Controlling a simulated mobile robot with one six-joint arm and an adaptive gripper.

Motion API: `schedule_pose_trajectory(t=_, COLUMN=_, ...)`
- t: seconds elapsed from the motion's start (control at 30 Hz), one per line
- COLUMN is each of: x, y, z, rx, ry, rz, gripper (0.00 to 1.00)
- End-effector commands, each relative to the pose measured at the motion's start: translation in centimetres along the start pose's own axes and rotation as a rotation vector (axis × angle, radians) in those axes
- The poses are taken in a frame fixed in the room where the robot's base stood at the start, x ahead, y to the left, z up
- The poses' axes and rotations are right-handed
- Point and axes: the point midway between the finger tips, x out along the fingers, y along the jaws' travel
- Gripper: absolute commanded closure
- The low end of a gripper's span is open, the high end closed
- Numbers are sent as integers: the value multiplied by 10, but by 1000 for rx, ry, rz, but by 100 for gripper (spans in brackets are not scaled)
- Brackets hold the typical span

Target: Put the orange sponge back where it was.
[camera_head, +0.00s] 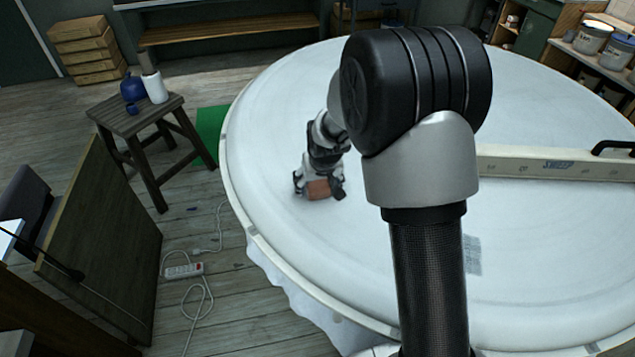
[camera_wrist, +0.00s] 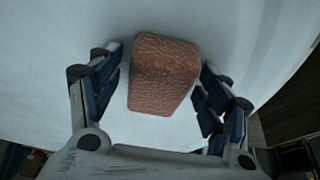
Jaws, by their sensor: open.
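The orange sponge (camera_head: 318,189) is a small brownish-orange block on the white round table (camera_head: 290,135), near its left side. In the wrist view the sponge (camera_wrist: 163,74) lies between the two fingers of my gripper (camera_wrist: 162,88), with a gap on each side. My gripper (camera_head: 319,188) is open around the sponge in the head view. The sponge's underside is hidden, so I cannot tell exactly how it meets the surface.
A long pale beam (camera_head: 555,163) lies across the table's right side. A wooden stool (camera_head: 140,118) with a blue pot and white cylinder stands left of the table. A power strip (camera_head: 185,269) lies on the floor. The table around the sponge is clear.

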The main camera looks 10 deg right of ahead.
Motion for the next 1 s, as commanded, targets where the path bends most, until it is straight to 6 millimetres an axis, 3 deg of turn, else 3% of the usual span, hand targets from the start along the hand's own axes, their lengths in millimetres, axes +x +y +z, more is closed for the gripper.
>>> schedule_pose_trajectory(t=0.23, x=-17, y=0, z=-3, rx=0, ry=2, rz=0, gripper=29)
schedule_pose_trajectory(t=0.6, x=-95, y=0, z=-3, rx=0, ry=3, rz=0, gripper=29)
schedule_pose_trajectory(t=0.87, x=-124, y=0, z=-1, rx=0, ry=1, rz=0, gripper=29)
schedule_pose_trajectory(t=1.0, x=-156, y=0, z=7, rx=0, ry=8, rz=0, gripper=29)
